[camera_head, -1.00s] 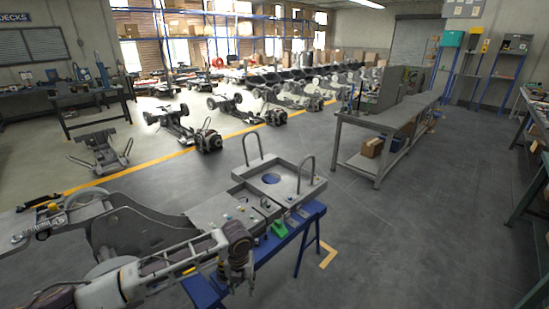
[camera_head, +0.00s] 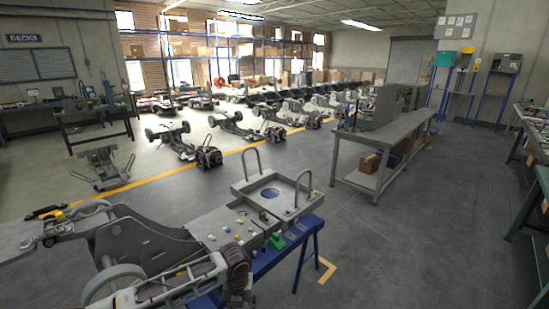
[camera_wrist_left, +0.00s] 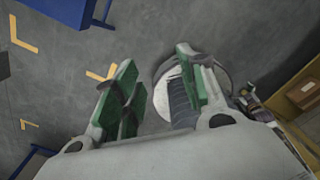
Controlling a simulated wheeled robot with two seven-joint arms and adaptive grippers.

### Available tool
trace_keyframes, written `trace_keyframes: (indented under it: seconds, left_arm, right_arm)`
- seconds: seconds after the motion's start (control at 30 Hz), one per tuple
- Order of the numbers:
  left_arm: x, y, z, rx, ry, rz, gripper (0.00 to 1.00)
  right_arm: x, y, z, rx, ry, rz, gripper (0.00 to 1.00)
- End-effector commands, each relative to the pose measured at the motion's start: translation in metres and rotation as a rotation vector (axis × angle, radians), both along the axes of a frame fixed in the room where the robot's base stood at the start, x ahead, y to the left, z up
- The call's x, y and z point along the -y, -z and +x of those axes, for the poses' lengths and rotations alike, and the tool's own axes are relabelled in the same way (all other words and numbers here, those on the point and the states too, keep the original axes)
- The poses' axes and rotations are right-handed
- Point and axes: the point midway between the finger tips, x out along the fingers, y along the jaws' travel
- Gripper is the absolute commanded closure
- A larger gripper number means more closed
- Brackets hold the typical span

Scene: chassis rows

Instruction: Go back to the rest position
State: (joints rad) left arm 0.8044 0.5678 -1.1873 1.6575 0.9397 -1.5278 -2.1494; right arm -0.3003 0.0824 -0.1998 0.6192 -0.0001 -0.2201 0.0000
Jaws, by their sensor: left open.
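In the wrist view my left gripper (camera_wrist_left: 158,90) is open, with its two green-padded fingers apart and nothing between them. Grey floor and a pale round part show beyond the fingers. In the head view my left arm comes in from the lower left, and its wrist end runs out of the bottom edge, so the gripper is hidden there. My right arm and right gripper are in neither view.
A grey workbench (camera_head: 355,148) stands to the right. Another bench (camera_head: 528,180) lines the right edge. The floor (camera_head: 420,250) between them is clear.

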Motion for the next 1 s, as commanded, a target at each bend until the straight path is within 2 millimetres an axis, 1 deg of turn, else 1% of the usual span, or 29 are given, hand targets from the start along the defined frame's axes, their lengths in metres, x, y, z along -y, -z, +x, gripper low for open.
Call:
trace_keyframes:
  seconds: [0.27, 0.53, 0.67, 0.8, 0.87, 1.0]
  left_arm:
    - [0.003, 0.014, 0.010, 0.017, -0.113, -0.035, 0.59]
    - [0.006, 0.042, 0.025, 0.042, -0.321, -0.096, 0.59]
    - [0.004, 0.065, 0.034, 0.053, -0.485, -0.139, 0.59]
    - [-0.002, 0.097, 0.043, 0.063, -0.698, -0.191, 0.59]
    - [-0.005, 0.112, 0.045, 0.067, -0.789, -0.211, 0.59]
    - [-0.017, 0.148, 0.044, 0.069, -1.000, -0.251, 0.59]
  right_arm:
    - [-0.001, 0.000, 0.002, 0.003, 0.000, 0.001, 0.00]
    - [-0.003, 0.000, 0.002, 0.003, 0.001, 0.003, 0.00]
    - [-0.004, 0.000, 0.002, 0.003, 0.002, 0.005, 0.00]
    - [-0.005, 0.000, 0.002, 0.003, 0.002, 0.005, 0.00]
    - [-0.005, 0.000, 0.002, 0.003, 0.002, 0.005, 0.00]
    - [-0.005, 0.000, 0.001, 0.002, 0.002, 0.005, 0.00]
